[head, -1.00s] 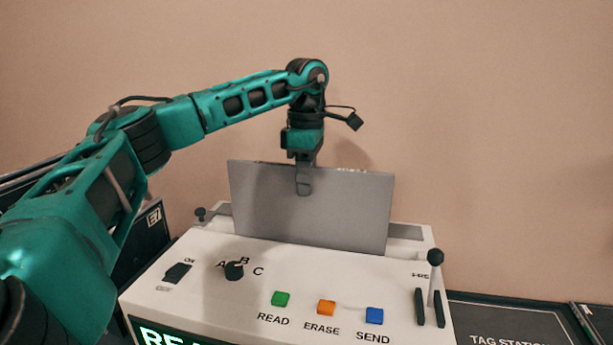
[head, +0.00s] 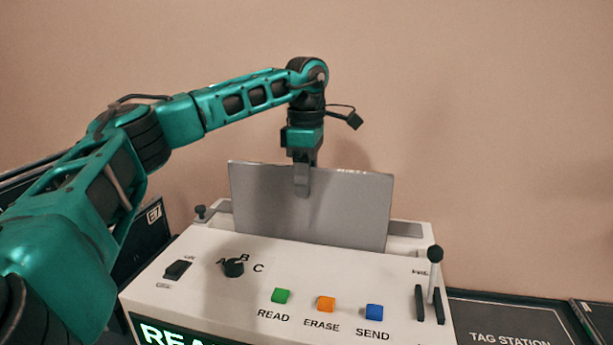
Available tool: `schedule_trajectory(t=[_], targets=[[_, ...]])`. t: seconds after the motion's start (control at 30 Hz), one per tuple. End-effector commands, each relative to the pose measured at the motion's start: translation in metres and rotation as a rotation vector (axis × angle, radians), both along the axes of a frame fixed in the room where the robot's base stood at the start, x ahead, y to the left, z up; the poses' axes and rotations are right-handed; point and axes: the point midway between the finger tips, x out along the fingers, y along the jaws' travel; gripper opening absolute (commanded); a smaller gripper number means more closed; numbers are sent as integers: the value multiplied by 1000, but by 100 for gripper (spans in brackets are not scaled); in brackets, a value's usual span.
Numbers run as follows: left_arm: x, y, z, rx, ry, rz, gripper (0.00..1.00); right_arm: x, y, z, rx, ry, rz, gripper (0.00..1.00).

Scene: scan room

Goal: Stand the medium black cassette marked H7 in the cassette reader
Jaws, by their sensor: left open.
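A flat cassette (head: 260,200) with a plain grey face stands upright, leaning slightly, in the slot at the top back of the white cassette reader (head: 200,262). No H7 mark shows on the face I see. My left gripper (head: 302,188) points down at the middle of the cassette's top edge. It is open, with one finger in front of the face; the other finger is hidden behind the cassette. I cannot tell whether the finger touches it. My right gripper is out of view.
The reader's front has a green READ button (head: 281,296), an orange ERASE button (head: 326,304), a blue SEND button (head: 374,312), a dial (head: 233,268) and a lever (head: 434,270). A dark E7 cassette (head: 150,240) stands at left. A TAG STATION mat (head: 510,325) lies right.

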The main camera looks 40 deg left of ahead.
Motion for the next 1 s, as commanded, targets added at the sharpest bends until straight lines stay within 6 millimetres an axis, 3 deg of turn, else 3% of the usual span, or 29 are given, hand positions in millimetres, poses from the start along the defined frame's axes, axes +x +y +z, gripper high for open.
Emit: schedule_trajectory(t=[0.17, 0.6, 0.8, 1.0], targets=[[1, -1, 23, -1, -8, -1, 50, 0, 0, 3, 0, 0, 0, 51], [1, -1, 116, -1, -8, 0, 50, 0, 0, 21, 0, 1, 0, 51], [1, 0, 131, -1, -6, 0, 50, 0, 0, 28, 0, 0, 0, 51], [0, 0, 131, -2, -5, -1, 50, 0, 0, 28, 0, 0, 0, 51]])
